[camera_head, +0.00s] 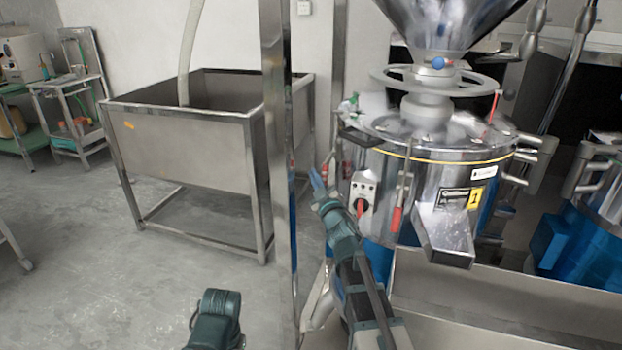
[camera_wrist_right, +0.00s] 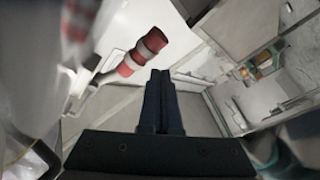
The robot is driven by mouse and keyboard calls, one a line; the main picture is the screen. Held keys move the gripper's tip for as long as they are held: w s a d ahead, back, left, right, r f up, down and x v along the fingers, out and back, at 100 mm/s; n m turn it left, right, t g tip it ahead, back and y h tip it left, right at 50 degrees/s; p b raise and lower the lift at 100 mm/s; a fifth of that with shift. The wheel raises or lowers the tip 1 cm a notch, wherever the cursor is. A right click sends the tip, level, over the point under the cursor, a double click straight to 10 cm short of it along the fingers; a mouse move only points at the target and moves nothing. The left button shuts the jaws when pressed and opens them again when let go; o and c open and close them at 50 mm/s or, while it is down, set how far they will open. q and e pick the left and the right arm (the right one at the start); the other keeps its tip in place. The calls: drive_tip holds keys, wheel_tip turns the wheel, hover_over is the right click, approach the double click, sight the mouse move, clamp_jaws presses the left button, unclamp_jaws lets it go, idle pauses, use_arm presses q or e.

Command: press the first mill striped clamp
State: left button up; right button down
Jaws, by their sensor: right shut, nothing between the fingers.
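In the wrist view, a clamp handle with red and white stripes (camera_wrist_right: 143,52) lies tilted just to the left of and beyond my right fingertips. A second red and white part (camera_wrist_right: 76,24) is blurred at the upper left. In the head view, the first mill (camera_head: 420,175) is a shiny steel drum with a yellow "1" label. My right gripper (camera_head: 316,180) is at its left side, shut and empty, with small red parts close by. Its fingers (camera_wrist_right: 161,100) are together in the wrist view. I cannot tell whether they touch the striped handle.
A steel post (camera_head: 279,150) stands just left of my right gripper. A steel tank (camera_head: 185,150) is behind it. A control box (camera_head: 363,192), a red-handled lever (camera_head: 397,219) and a chute (camera_head: 443,235) are on the mill's front. A steel trough (camera_head: 500,290) lies below.

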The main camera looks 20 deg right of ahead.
drive_tip(key=shift+d+f, duration=0.3)
drive_tip(key=shift+d, duration=0.05)
drive_tip(key=shift+r, duration=0.1)
idle(0.5)
